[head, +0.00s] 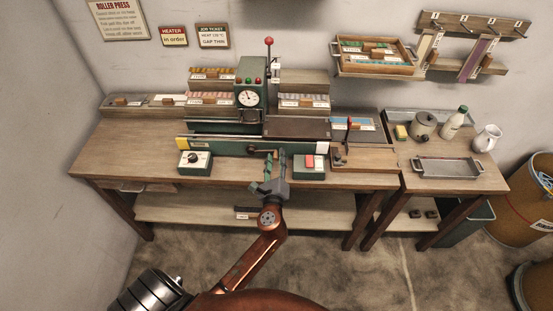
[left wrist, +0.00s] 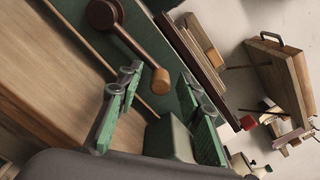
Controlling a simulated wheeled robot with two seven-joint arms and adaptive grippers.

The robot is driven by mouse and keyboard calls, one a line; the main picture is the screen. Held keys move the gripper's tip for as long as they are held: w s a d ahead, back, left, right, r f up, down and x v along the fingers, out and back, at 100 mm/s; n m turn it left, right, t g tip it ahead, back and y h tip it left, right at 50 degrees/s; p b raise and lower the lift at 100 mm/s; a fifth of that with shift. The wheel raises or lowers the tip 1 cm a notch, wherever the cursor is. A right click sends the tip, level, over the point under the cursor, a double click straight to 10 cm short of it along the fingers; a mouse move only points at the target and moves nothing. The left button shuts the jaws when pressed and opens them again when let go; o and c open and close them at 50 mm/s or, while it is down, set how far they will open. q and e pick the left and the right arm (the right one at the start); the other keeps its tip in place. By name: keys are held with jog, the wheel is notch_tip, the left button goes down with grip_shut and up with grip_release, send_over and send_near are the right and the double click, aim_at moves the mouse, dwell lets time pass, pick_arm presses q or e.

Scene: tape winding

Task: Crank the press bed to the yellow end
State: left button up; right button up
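The green roller press (head: 249,78) stands on the wooden bench, with a gauge on its front. Its dark bed plate (head: 293,128) lies to the right of the press body. The yellow end mark (head: 183,141) is at the left of the green front rail, and a white mark (head: 322,147) is at its right. My left gripper (head: 275,155) is open in front of the rail. In the left wrist view, the brown crank (left wrist: 133,44) has its knob (left wrist: 161,82) in line with the gap between the open fingers (left wrist: 160,77). Contact cannot be told. My right gripper is out of view.
A dial box (head: 195,162) and a box with a red button (head: 309,166) stand at the bench front, either side of my left gripper. A wooden block with an upright lever (head: 348,141) is at the right. A side table holds a metal tray (head: 447,167).

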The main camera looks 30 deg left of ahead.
pick_arm(q)
grip_shut()
jog(key=shift+d, duration=0.15)
dwell(0.4)
